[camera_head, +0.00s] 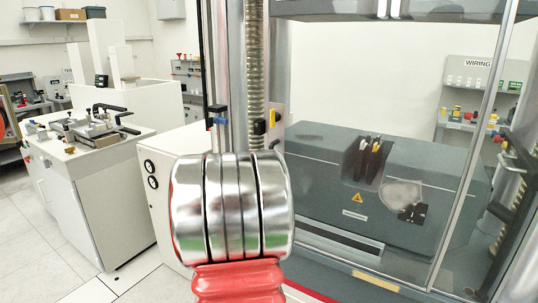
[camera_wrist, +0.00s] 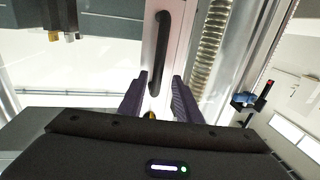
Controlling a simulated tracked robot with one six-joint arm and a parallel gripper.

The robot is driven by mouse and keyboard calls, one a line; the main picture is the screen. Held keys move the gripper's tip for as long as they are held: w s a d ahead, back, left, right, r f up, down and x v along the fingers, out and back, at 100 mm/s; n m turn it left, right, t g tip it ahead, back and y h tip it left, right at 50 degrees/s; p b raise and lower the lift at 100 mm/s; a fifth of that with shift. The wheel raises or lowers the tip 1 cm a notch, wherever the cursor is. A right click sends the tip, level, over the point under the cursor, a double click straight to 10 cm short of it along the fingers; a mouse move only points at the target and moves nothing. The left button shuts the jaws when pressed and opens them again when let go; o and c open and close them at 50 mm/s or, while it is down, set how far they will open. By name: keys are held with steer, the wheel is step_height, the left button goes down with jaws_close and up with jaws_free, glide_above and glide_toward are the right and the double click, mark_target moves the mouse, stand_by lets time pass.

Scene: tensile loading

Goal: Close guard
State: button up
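The guard is a clear panel in a metal frame on the testing machine; a slanted frame post (camera_head: 475,150) shows at the right in the head view. I cannot tell how far the guard stands open. In the wrist view, a black bar handle (camera_wrist: 153,52) is mounted on a pale metal frame bar (camera_wrist: 176,50). My gripper (camera_wrist: 160,80) shows two dark fingers, apart, with the handle's lower end between or just beyond their tips. Contact is unclear. The gripper and handle are not visible in the head view.
A dark grey machine base (camera_head: 330,180) with a warning label fills the right. A ribbed metal column (camera_head: 254,70) stands near the middle. A white bench (camera_head: 90,185) with fixtures is at left. A blue and black part with a red tip (camera_wrist: 250,98) shows at right in the wrist view.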

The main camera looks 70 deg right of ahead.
steer(key=a, duration=1.1)
steer(key=shift+s+a, duration=0.15)
stand_by(0.3)
